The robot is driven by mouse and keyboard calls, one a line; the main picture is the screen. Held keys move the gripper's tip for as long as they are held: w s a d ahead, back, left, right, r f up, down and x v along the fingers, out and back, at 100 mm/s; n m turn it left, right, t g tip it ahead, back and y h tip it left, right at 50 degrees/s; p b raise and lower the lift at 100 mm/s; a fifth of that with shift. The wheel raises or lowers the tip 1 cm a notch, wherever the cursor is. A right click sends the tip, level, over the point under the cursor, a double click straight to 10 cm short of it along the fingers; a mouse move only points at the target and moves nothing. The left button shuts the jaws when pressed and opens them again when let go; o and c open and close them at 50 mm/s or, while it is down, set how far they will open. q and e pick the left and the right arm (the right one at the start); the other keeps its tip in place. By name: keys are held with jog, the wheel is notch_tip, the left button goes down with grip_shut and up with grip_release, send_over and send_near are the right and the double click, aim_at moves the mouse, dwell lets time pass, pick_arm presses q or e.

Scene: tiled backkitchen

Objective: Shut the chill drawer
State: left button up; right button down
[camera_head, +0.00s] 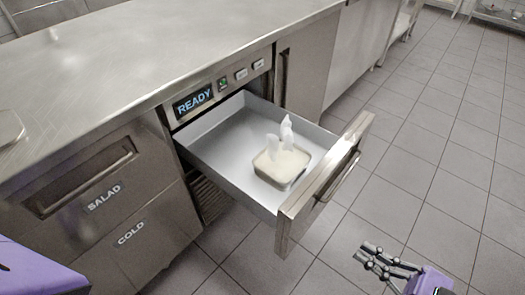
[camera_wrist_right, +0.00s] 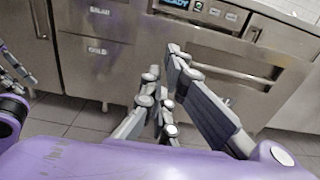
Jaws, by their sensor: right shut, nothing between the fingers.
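The chill drawer (camera_head: 227,128) is pulled well out of the steel counter below the READY display. Its steel front (camera_head: 326,190) has a bar handle (camera_head: 338,178) and also shows in the right wrist view (camera_wrist_right: 213,48). Inside stands a pale tub (camera_head: 281,168) with white upright pieces in it. My right gripper (camera_head: 364,254) is shut and empty, in front of the drawer, to the right of and below its front in the head view, apart from it. Part of my left gripper (camera_wrist_right: 14,72) shows at the left edge of the right wrist view; its fingertips are unclear.
The SALAD drawer (camera_head: 85,190) and COLD drawer (camera_head: 135,238) at the left are shut. A steel cabinet door (camera_head: 305,75) is right of the opening. The counter top (camera_head: 130,50) is mostly bare. The tiled floor (camera_head: 430,150) at the right is clear.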

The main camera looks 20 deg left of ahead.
aim_at(302, 215)
jog(key=p+x, duration=0.1)
jog(key=x, duration=1.1)
jog(key=shift+s+a+r, duration=0.1)
jog(key=shift+a, duration=0.1)
pick_arm(q)
jog(key=shift+w+a+r+p, duration=0.1)
jog(key=shift+r+p, duration=0.2)
jog(key=shift+r, duration=0.3)
pick_arm(e)
jog(key=shift+a, duration=0.6)
